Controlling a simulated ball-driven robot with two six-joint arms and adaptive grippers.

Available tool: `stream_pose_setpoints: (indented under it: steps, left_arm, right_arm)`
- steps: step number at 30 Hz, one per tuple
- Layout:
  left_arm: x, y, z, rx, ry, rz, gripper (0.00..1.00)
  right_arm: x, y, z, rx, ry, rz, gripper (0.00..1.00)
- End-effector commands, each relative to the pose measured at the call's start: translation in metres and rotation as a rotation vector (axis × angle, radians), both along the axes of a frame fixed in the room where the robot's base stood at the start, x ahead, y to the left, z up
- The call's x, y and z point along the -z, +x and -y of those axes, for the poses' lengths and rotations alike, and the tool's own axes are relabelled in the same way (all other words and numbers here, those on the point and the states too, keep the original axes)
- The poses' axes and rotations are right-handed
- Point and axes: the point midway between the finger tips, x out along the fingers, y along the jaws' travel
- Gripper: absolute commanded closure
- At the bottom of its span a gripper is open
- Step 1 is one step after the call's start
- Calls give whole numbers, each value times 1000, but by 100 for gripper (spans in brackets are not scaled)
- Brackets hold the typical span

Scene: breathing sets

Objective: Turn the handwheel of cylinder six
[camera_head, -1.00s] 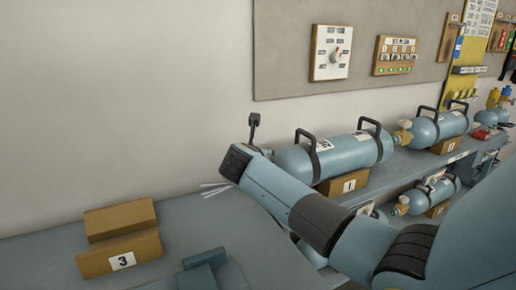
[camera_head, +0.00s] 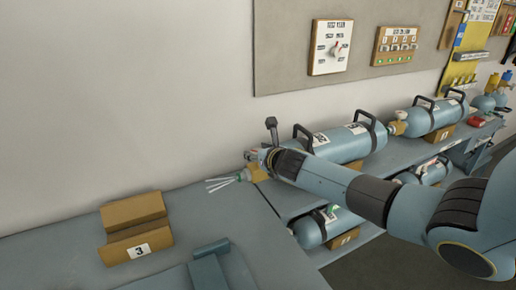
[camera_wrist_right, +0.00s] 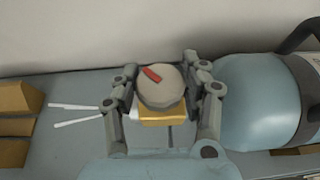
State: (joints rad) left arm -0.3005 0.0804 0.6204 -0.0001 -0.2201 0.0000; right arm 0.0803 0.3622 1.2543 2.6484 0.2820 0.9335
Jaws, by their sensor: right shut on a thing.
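A blue-grey cylinder (camera_head: 343,143) with black carry handles lies on the shelf against the wall. It also shows at the right of the right wrist view (camera_wrist_right: 262,105); I cannot read its number. Its valve end points left. My right gripper (camera_head: 262,158) is at that end. In the right wrist view the right gripper (camera_wrist_right: 162,76) has its fingers on both sides of a round pale handwheel (camera_wrist_right: 160,94) with a red mark, shut on it. A brass-coloured valve body (camera_wrist_right: 163,117) shows below the wheel. My left gripper is out of view.
A wooden cradle marked 3 (camera_head: 137,245) stands empty on the grey bench at left. Thin white strips (camera_head: 222,182) stick out left of the valve. More cylinders lie to the right (camera_head: 435,117) and on a lower shelf (camera_head: 318,229). A dial panel (camera_head: 331,47) hangs on the wall.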

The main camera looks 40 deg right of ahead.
Motion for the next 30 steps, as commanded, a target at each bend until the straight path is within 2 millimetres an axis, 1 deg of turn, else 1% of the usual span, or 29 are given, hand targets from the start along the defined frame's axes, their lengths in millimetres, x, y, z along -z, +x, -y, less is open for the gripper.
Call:
stream_pose_setpoints:
  steps: [11,12,15,18,26,30]
  left_arm:
    - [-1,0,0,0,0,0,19]
    - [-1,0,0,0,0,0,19]
    - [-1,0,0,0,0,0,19]
    - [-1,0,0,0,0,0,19]
    - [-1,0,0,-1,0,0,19]
    - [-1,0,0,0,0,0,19]
  right_arm:
    - [1,0,-1,-5,2,-2,88]
    - [1,0,-1,-5,2,-2,54]
    - [1,0,-1,-5,2,-2,41]
    - [1,0,0,-4,1,-1,31]
    - [0,-1,0,-4,0,-1,31]
    - [-3,-10,-3,-4,-1,-1,31]
